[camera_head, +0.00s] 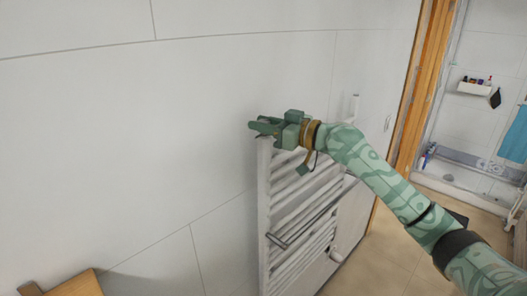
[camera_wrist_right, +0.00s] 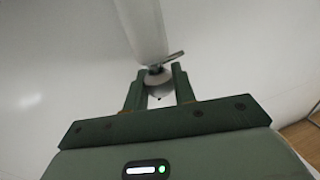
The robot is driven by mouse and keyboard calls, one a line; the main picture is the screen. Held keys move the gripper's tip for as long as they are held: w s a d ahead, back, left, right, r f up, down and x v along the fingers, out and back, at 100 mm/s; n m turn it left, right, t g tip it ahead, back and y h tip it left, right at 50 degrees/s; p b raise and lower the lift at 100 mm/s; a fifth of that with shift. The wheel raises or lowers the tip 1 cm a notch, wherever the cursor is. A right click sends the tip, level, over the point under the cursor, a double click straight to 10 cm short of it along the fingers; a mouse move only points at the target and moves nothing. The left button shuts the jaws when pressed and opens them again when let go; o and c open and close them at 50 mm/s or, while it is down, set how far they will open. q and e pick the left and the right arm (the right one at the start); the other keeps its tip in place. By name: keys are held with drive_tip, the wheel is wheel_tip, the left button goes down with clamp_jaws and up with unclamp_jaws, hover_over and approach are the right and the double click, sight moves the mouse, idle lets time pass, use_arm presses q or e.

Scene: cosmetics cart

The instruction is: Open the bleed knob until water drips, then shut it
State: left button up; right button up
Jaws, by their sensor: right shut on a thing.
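The white towel radiator (camera_head: 264,195) stands against the pale wall, and its upright pipe also shows in the right wrist view (camera_wrist_right: 143,28). My right gripper (camera_head: 256,127) is at the radiator's top left corner. In the right wrist view, my right gripper (camera_wrist_right: 157,76) is shut on the bleed knob (camera_wrist_right: 159,89), a small pale rounded part at the end of the pipe. A thin metal bar (camera_wrist_right: 173,57) sticks out to the right beside it. A small dark tip shows under the knob; I cannot tell whether water is there. The head view hides the knob behind my gripper. My left gripper is out of view.
Grey bars (camera_head: 276,241) stick out from the radiator's lower front. A wooden door frame (camera_head: 408,105) stands to the right, with a shower area beyond. A wooden piece (camera_head: 75,286) is at the bottom left. The wall left of the radiator is clear.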

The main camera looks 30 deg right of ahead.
drive_tip(key=n+g+y+b, duration=0.1)
drive_tip(key=b, duration=0.1)
drive_tip(key=n+g+y+b, duration=0.1)
drive_tip(key=y+b, duration=0.1)
drive_tip(key=b, duration=0.1)
drive_tip(key=shift+f+n+g, duration=0.4)
drive_tip(key=shift+r+n+g+y, duration=0.2)
drive_tip(key=shift+n+g+y, duration=0.1)
drive_tip(key=shift+y, duration=0.2)
drive_tip(key=shift+r+n+g+y+b, duration=0.2)
drive_tip(key=shift+n+g+y+b, duration=0.1)
drive_tip(key=shift+n+g+y, duration=0.5)
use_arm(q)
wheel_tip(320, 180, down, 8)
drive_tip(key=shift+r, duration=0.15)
use_arm(e)
drive_tip(key=shift+n+g+y, duration=0.5)
drive_tip(key=shift+n+g, duration=0.2)
drive_tip(key=shift+g, duration=0.5)
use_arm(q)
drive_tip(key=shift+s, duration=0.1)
use_arm(e)
drive_tip(key=o, duration=1)
